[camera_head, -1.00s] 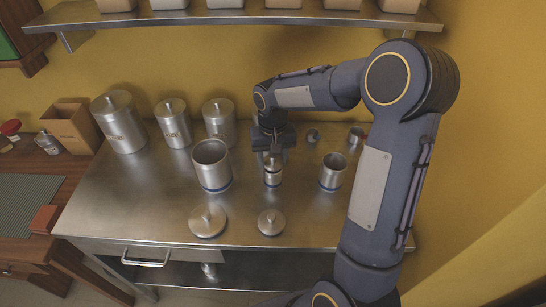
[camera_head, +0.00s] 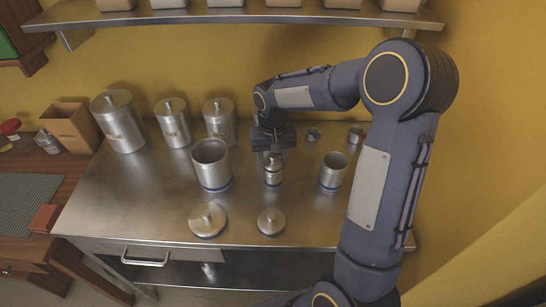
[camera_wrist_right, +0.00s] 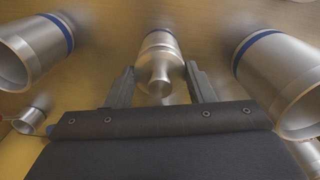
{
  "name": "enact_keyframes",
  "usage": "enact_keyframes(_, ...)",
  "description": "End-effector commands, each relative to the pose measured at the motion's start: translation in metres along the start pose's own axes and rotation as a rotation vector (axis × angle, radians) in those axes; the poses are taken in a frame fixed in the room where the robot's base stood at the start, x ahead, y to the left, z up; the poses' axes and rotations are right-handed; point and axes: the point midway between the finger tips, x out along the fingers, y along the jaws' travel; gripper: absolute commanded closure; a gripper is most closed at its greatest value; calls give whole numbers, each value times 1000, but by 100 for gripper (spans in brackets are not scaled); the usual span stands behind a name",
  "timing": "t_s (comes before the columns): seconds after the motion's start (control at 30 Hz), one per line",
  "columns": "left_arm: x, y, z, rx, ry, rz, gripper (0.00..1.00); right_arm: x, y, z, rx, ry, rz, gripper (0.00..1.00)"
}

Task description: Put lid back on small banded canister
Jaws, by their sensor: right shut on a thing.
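The small banded canister (camera_head: 272,180) stands upright near the middle of the steel table, and it also shows in the right wrist view (camera_wrist_right: 160,37). Its small steel lid (camera_head: 272,160) sits level at the top of the canister, lined up with it; in the right wrist view the lid (camera_wrist_right: 158,66) appears to touch the rim, with its knob toward the camera. My right gripper (camera_wrist_right: 160,72) is shut on the lid, one finger on each side. In the head view the gripper (camera_head: 272,153) is just behind the lid. My left gripper is out of view.
Open blue-banded canisters stand left (camera_head: 212,178) and right (camera_head: 332,174) of the small one, close by. Two loose lids, one larger (camera_head: 207,220) and one smaller (camera_head: 271,222), lie at the table's front. Several lidded canisters (camera_head: 172,125) stand at the back left.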

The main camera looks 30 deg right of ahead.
Motion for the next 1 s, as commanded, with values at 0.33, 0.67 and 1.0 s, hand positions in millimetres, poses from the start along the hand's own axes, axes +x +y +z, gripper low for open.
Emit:
enact_keyframes(0.33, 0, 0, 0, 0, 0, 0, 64, 0, 0, 0, 0, 0, 0, 41)
enact_keyframes(0.67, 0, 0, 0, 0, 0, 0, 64, 0, 0, 0, 1, 0, 0, 23)
enact_keyframes(1.0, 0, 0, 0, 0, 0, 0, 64, 0, 0, 0, 1, 0, 0, 4)
